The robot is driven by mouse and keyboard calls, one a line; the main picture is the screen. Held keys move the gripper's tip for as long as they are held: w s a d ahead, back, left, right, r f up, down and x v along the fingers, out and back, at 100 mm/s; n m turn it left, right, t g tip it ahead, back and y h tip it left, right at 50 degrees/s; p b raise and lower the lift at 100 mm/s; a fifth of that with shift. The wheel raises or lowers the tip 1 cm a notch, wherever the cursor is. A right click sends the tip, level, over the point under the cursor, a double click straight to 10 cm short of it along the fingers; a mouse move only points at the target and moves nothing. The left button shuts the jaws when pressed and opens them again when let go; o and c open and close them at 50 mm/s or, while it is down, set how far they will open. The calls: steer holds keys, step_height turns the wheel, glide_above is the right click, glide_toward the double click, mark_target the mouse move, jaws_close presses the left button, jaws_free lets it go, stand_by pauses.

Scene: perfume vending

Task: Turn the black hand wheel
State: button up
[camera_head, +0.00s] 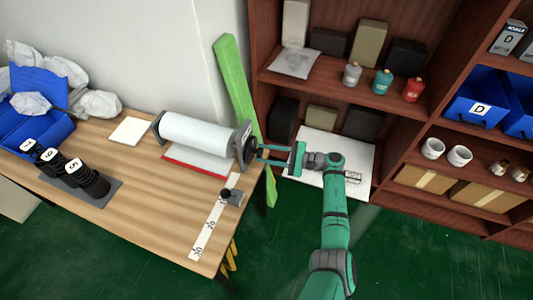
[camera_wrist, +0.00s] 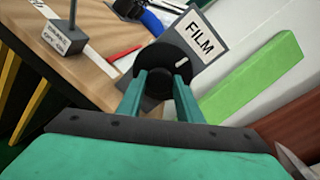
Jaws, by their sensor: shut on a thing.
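The black hand wheel (camera_head: 248,147) is at the right end of the white film roll (camera_head: 197,132) on the wooden table. In the wrist view the wheel (camera_wrist: 178,48) is a black disc with a white mark on its right side and a dark hub in front. My gripper (camera_head: 264,151) reaches it from the right. In the wrist view its two green fingers (camera_wrist: 161,90) are closed on the hub of the wheel, one on each side. A grey plate (camera_wrist: 200,30) reading FILM stands behind the wheel.
A scale strip (camera_head: 215,217) with a small grey block (camera_head: 234,197) lies near the table's right edge. A green board (camera_head: 236,90) leans behind the roll. A brown shelf (camera_head: 320,90) with bottles and boxes stands at the right. Black numbered weights (camera_head: 90,180) stand at the left.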

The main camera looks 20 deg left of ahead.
steer(key=shift+f+n, duration=0.1)
steer(key=shift+n, duration=0.4)
steer(key=shift+s+a, duration=0.1)
steer(key=o, duration=1)
steer(key=shift+o, duration=0.2)
steer(key=shift+d, duration=0.2)
steer(key=shift+d, duration=0.35)
steer(key=d+r, duration=0.1)
steer(key=d, duration=0.8)
steer(key=shift+w+d, duration=0.25)
steer(key=shift+d, duration=0.05)
